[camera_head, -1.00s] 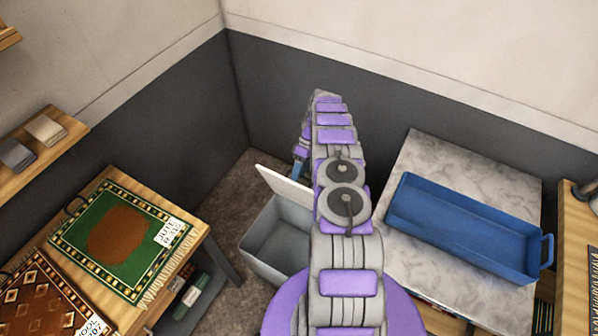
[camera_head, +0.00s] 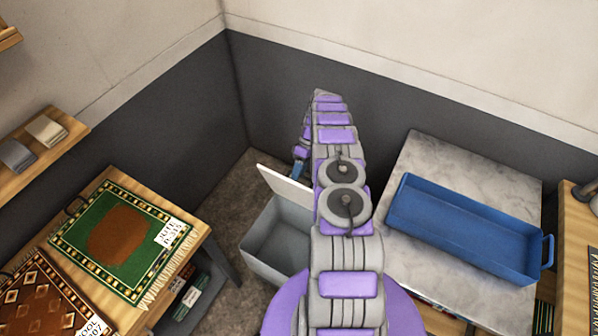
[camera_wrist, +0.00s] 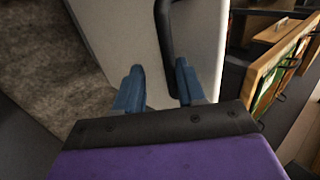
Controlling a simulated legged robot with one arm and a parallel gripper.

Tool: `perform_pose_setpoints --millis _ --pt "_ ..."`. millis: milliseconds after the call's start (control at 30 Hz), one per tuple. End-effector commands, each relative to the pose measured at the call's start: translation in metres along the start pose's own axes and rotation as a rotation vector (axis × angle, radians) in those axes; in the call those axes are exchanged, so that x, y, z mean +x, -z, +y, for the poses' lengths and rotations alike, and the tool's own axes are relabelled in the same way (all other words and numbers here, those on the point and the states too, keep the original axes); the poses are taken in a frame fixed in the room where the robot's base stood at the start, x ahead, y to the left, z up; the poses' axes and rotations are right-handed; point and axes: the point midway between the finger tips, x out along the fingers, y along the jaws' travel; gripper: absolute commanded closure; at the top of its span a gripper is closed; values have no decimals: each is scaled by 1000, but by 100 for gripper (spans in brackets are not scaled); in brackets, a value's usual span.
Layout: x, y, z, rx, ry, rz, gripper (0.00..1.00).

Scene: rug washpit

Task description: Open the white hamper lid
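The hamper (camera_head: 273,250) is a pale box on the floor, left of my arm. Its white lid (camera_head: 283,186) stands raised at a steep tilt at the back of the box, with the opening showing below it. My arm hides the lid's right part. In the wrist view the lid (camera_wrist: 136,38) fills the middle, with a dark bar handle (camera_wrist: 165,35) on it. My gripper (camera_wrist: 158,86) has its two blue fingers apart over the lid's face. The handle's lower end is close to the right finger; I cannot tell whether they touch. Nothing is held between the fingers.
A wooden table with a green rug (camera_head: 120,235) stands to the left. A marble-topped table (camera_head: 420,165) with a blue tray (camera_head: 465,225) stands to the right. Dark walls (camera_head: 190,115) close the corner behind. A strip of bare floor (camera_head: 230,210) shows left of the hamper.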

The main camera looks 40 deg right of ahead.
Motion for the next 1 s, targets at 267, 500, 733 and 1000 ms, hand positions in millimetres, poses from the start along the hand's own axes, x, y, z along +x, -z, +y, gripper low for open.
perform_pose_setpoints --millis 267,500,733,1000 --pt "-11 1 0 -1 -1 1 62" --pt "-40 2 1 -2 -2 1 62" --pt "-60 1 5 0 -4 5 62" --pt "-72 0 2 0 1 1 62"
